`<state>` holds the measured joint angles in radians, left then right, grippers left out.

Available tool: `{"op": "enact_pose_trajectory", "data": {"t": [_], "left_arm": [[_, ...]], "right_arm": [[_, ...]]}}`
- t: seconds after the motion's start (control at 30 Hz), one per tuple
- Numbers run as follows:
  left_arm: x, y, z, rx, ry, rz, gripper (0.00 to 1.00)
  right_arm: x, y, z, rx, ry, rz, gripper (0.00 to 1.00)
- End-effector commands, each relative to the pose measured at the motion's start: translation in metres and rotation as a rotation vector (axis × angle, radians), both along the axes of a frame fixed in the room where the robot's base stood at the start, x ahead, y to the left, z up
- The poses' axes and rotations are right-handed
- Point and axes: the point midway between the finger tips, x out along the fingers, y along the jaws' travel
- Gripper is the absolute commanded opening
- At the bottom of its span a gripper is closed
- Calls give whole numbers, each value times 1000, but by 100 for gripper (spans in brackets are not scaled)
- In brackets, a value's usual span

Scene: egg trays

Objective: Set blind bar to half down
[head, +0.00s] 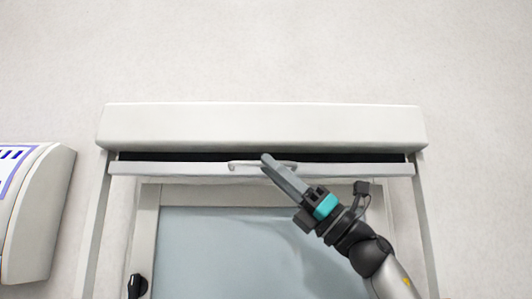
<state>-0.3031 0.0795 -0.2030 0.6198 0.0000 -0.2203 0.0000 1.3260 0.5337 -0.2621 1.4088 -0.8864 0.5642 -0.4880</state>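The blind bar (180,169) is a pale horizontal bar just below the white blind housing (262,126), near the top of the window frame. A small curved handle (240,164) sits at the bar's middle. My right gripper (266,158) reaches up from the lower right, and its fingertips overlap the right part of the handle in the head view. The fingers look close together; I cannot tell whether they hold the handle, as they hide part of it. My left gripper is not in view.
Side rails (95,225) run down from the housing on both sides. A window pane (225,250) with a dark latch (137,286) lies below the bar. A white wall unit (45,210) stands at the far left. The wall above is bare.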

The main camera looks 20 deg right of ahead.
Motion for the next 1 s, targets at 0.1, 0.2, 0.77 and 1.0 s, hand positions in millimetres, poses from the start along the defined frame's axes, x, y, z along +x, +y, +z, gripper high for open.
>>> {"op": "enact_pose_trajectory", "data": {"t": [0.1, 0.2, 0.77, 1.0], "left_arm": [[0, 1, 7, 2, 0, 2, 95], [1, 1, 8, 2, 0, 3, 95], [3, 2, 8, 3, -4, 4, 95], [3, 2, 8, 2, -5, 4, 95]], "right_arm": [[5, 9, 10, 1, 1, 1, 26], [6, 12, 13, 0, 1, 1, 26], [7, 13, 13, 0, 1, 1, 0], [7, 13, 13, 0, 0, 0, 0]]}}
